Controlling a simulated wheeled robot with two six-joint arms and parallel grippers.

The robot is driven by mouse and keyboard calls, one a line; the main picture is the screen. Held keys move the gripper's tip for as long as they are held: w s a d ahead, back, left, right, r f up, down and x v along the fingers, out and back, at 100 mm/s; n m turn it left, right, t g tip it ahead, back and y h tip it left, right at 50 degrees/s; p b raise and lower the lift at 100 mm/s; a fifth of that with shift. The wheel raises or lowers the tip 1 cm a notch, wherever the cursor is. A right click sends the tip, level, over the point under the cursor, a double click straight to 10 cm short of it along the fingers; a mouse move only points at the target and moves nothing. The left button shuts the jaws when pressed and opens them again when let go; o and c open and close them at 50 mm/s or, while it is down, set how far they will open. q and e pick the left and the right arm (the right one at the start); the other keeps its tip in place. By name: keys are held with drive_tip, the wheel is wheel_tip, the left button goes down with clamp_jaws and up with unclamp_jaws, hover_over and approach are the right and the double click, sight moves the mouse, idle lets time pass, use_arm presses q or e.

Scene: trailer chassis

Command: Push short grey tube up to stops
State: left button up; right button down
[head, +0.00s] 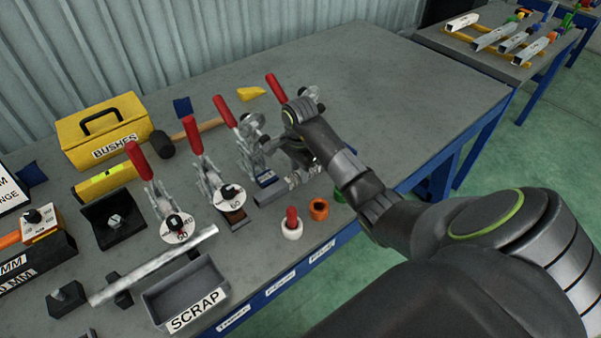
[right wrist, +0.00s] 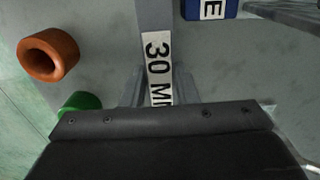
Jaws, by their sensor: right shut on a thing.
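The short grey tube (head: 272,194) lies near the front edge of the bench, beside the toggle clamps. In the right wrist view the grey tube (right wrist: 150,15) carries a white "30 M..." label, its end cut off by my gripper. My right gripper (head: 303,168) is low over the bench with its fingers on either side of the tube, shut on it; the fingers also show in the right wrist view (right wrist: 158,92). A blue block (right wrist: 210,9) with a white label lies close beside the tube. I cannot make out the stops clearly. My left gripper is not in view.
Toggle clamps with red handles (head: 196,137) stand left of the gripper. White (head: 292,230), orange (head: 319,208) and green (right wrist: 78,102) rings sit along the front edge. A scrap bin (head: 186,290) and long tube (head: 150,266) lie left. The bench's right side is clear.

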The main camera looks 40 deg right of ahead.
drive_tip(key=shift+w+d+r, duration=0.1)
drive_tip(key=shift+w+d, duration=0.15)
drive_tip(key=shift+w, duration=0.05)
drive_tip(key=shift+w+b, duration=0.1)
drive_tip(key=shift+b, duration=0.4)
drive_tip(key=c, duration=1.5)
unclamp_jaws()
drive_tip(key=shift+c, duration=0.2)
drive_tip(key=o, duration=0.5)
